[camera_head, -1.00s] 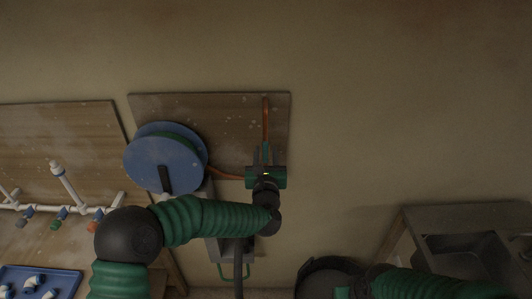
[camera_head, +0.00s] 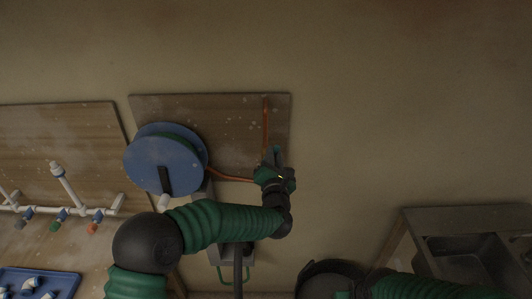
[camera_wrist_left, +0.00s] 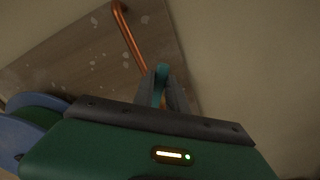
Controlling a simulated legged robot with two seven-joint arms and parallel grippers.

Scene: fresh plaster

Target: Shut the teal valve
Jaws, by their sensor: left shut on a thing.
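The teal valve's handle (camera_wrist_left: 161,78) shows in the left wrist view as a flat teal lever between my two dark fingers, at the lower end of a copper pipe (camera_wrist_left: 130,40). My left gripper (camera_wrist_left: 160,92) is shut on this handle. In the head view my left gripper (camera_head: 273,160) is at the lower right of the middle wooden board, tilted, and hides most of the valve. The valve body is hidden in both views. My right arm (camera_head: 430,286) shows at the bottom right; its fingers cannot be made out.
A blue hose reel (camera_head: 163,163) is on the wooden board (camera_head: 225,108) left of the valve. White pipes with small coloured taps (camera_head: 62,214) and a blue tray (camera_head: 60,280) are at the left. A metal sink (camera_head: 465,258) stands at the right. The wall right of the board is bare.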

